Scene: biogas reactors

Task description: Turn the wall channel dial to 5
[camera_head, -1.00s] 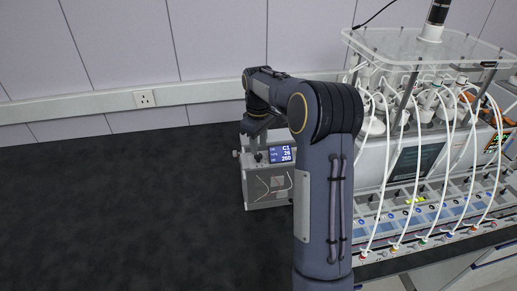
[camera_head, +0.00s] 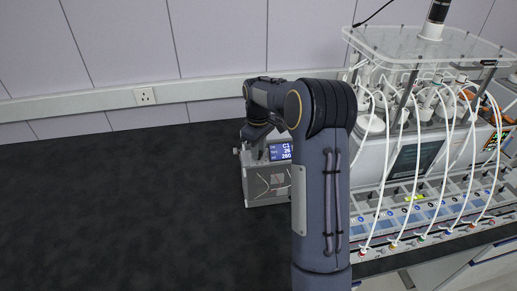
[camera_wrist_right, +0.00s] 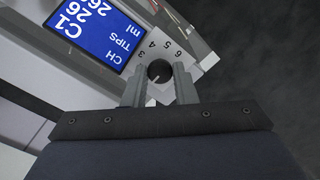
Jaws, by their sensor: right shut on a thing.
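The channel dial (camera_wrist_right: 159,70) is a small round dark knob on a light plate in the right wrist view. Digits 3, 4, 5 and 6 show around its far side. A pale mark on the knob points toward the lower left of that view. My right gripper (camera_head: 257,150) is shut on the knob, one finger on each side. The fingers hide the near part of the plate and any other digits. A blue screen (camera_wrist_right: 82,28) beside the dial reads C1, with 26 and 260 below. My left gripper is not in view.
The dial's grey box (camera_head: 268,187) stands on the black bench (camera_head: 120,210). The reactor unit (camera_head: 420,150) with white tubes stands at the right, near my right arm. A wall socket (camera_head: 145,97) sits behind. The bench's left side is clear.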

